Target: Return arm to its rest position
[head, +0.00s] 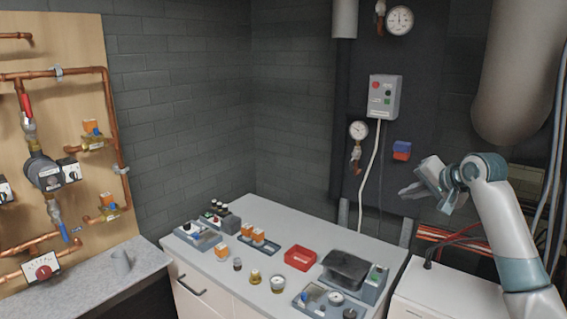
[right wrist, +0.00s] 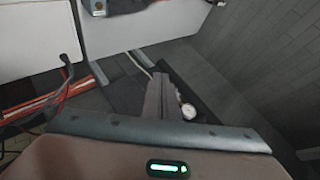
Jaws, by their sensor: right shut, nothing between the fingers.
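My right arm (head: 508,235) comes in from the right in the head view, raised and bent, with its gripper (head: 408,191) pointing left. The gripper hangs in the air above and to the right of the white table, in front of the dark panel. Its fingers are shut and empty. In the right wrist view the closed fingers (right wrist: 158,98) stand together in the middle, with nothing held. My left gripper is not in view.
A white table (head: 290,225) holds a red tray (head: 300,258), a black-topped device (head: 345,270) and several small parts. A control box (head: 384,97) and gauges (head: 358,131) hang behind. A white cabinet (head: 440,292) and cables (head: 455,240) are close below my right arm.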

